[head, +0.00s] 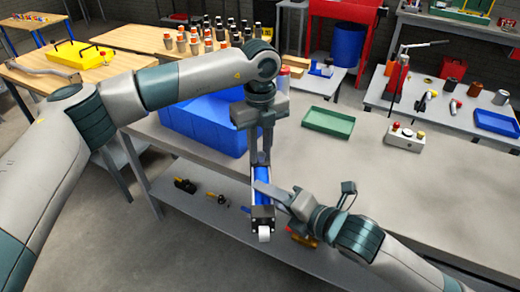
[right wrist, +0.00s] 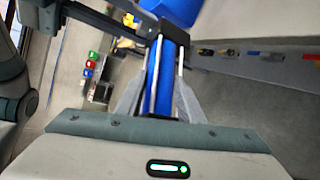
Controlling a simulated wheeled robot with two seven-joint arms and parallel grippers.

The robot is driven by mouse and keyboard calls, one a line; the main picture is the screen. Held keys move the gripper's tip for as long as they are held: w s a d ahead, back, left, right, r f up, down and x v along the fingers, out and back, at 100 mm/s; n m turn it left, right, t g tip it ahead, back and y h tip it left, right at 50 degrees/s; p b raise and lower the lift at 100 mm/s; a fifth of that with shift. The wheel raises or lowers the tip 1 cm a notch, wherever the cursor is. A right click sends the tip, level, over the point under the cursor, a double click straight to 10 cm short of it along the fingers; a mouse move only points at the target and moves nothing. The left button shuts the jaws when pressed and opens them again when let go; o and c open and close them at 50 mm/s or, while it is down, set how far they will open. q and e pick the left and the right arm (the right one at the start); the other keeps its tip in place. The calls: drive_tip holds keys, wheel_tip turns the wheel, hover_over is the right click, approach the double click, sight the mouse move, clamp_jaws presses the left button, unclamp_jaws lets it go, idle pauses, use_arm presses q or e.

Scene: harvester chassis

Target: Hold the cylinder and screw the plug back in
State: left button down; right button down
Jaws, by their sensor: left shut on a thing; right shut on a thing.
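A blue cylinder (head: 262,180) with a black end block and a white round end piece (head: 264,235) hangs in front of the table edge in the head view. My left gripper (head: 262,157) points down and is shut on its upper part. My right gripper (head: 268,192) comes from the lower right and is shut on the cylinder lower down, above the black block. In the right wrist view the blue cylinder (right wrist: 180,65), with pale rods along it, runs between my right fingers. I cannot tell for sure which piece is the plug.
A blue bin (head: 205,125) stands on the grey table behind my left gripper. A green tray (head: 328,122) and a white button box (head: 404,138) are farther right. The table front between them is clear. A lower shelf (head: 185,205) holds several small tools.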

use_arm(q)
drive_tip(key=m, duration=0.7)
drive_tip(key=shift+w+r, duration=0.1)
drive_tip(key=shift+w, duration=0.05)
drive_tip(key=m, duration=0.4)
drive_tip(key=shift+m, duration=0.3)
drive_tip(key=m, duration=0.4)
drive_tip(key=shift+w, duration=0.1)
drive_tip(key=m, duration=0.4)
drive_tip(key=shift+m, duration=0.3)
drive_tip(key=m, duration=1.1)
drive_tip(key=shift+m, duration=0.3)
drive_tip(key=c, duration=1.5)
unclamp_jaws()
drive_tip(key=shift+c, duration=0.2)
